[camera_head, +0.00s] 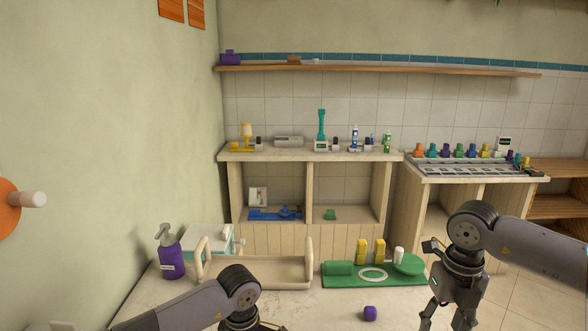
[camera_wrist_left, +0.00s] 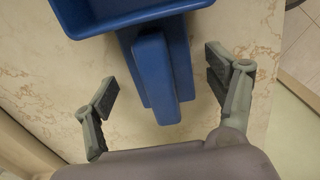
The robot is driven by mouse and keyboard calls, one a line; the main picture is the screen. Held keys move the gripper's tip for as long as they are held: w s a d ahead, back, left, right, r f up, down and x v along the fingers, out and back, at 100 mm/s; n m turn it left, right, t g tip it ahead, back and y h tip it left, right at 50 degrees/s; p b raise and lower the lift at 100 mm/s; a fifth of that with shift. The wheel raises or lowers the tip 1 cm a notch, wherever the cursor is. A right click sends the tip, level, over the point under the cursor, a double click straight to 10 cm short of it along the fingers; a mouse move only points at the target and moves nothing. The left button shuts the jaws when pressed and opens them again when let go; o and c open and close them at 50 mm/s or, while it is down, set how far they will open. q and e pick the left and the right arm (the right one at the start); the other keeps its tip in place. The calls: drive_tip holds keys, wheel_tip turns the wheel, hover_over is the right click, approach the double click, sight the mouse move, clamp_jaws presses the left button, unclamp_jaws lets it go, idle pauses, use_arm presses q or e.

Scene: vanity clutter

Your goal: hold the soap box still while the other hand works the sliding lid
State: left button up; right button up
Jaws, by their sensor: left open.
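In the left wrist view a blue box-like piece (camera_wrist_left: 125,14) with a raised rim and a hollow top is cut off by the upper edge. A blue bar (camera_wrist_left: 155,70) extends from it toward my left gripper (camera_wrist_left: 160,68). The gripper is open, with one finger on each side of the bar and visible gaps to both. I cannot tell for sure that this is the soap box, and no lid is clear. The head view shows my left arm low at the front, its fingers out of frame. My right gripper (camera_head: 446,322) hangs open and empty at right.
On the near counter stand a purple pump bottle (camera_head: 169,253), a beige tray with handles (camera_head: 285,270) and a green mat (camera_head: 345,281) with yellow blocks. A small purple block (camera_head: 370,313) lies in front. The counter between tray and purple block is clear.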

idle(0.7)
use_arm(q)
drive_tip(key=shift+r+p, duration=1.3)
drive_tip(key=shift+r, duration=1.7)
use_arm(e)
drive_tip(key=shift+r, duration=1.25)
use_arm(q)
wheel_tip(320, 180, up, 10)
drive_tip(key=p, duration=0.4)
use_arm(e)
drive_tip(key=shift+r, duration=2.2)
use_arm(q)
drive_tip(key=shift+r+p, duration=2.9)
drive_tip(key=shift+p, duration=0.2)
use_arm(e)
wheel_tip(320, 180, up, 10)
